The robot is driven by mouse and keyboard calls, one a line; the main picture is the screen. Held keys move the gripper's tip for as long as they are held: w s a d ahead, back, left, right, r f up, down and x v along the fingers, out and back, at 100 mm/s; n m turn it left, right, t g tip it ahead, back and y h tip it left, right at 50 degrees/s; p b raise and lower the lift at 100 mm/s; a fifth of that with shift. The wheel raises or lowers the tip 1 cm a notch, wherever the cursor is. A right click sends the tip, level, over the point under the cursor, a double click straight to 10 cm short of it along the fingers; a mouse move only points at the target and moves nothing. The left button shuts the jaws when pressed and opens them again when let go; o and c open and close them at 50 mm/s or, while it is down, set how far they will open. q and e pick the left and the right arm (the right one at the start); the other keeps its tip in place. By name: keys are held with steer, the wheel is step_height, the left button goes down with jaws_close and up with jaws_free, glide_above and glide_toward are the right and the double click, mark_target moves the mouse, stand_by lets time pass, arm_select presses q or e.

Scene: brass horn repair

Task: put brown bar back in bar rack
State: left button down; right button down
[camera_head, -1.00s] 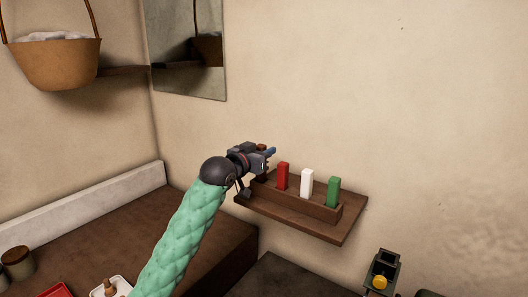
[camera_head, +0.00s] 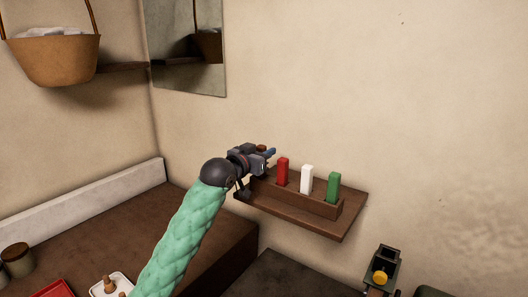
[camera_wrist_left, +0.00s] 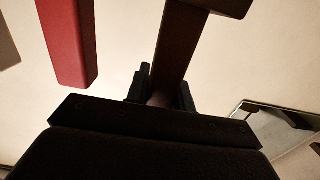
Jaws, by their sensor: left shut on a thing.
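My left gripper (camera_head: 261,160) is at the left end of the bar rack (camera_head: 310,205), beside the red bar. It is shut on the brown bar (camera_head: 262,147), of which only a small top end shows in the head view. In the left wrist view the brown bar (camera_wrist_left: 182,45) runs between the two fingers (camera_wrist_left: 160,92), close to the red bar (camera_wrist_left: 68,40). The gripper hides that end of the rack, so I cannot tell whether the bar's lower end is in a slot. My right gripper is not in view.
The rack stands on a brown wall shelf (camera_head: 338,228) and holds a red bar (camera_head: 282,171), a white bar (camera_head: 307,179) and a green bar (camera_head: 333,187). A small blue piece (camera_head: 271,152) shows by the fingers. A mirror (camera_head: 188,50) hangs on the wall behind.

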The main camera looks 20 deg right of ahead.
arm_select(q)
steer(key=shift+f+b, duration=0.4)
steer(key=shift+f, duration=0.55)
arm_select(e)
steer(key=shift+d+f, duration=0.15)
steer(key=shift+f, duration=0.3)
arm_select(q)
steer(key=c, duration=1.1)
jaws_free()
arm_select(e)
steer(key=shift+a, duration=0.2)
arm_select(q)
steer(key=shift+a, duration=0.1)
steer(key=b+v, duration=0.3)
steer(key=v, duration=0.3)
steer(key=shift+s+a+f+b, duration=0.1)
steer(key=shift+s+a+b, duration=0.1)
steer(key=shift+b, duration=0.2)
steer(key=shift+s+a, duration=0.35)
steer(key=shift+a, duration=0.1)
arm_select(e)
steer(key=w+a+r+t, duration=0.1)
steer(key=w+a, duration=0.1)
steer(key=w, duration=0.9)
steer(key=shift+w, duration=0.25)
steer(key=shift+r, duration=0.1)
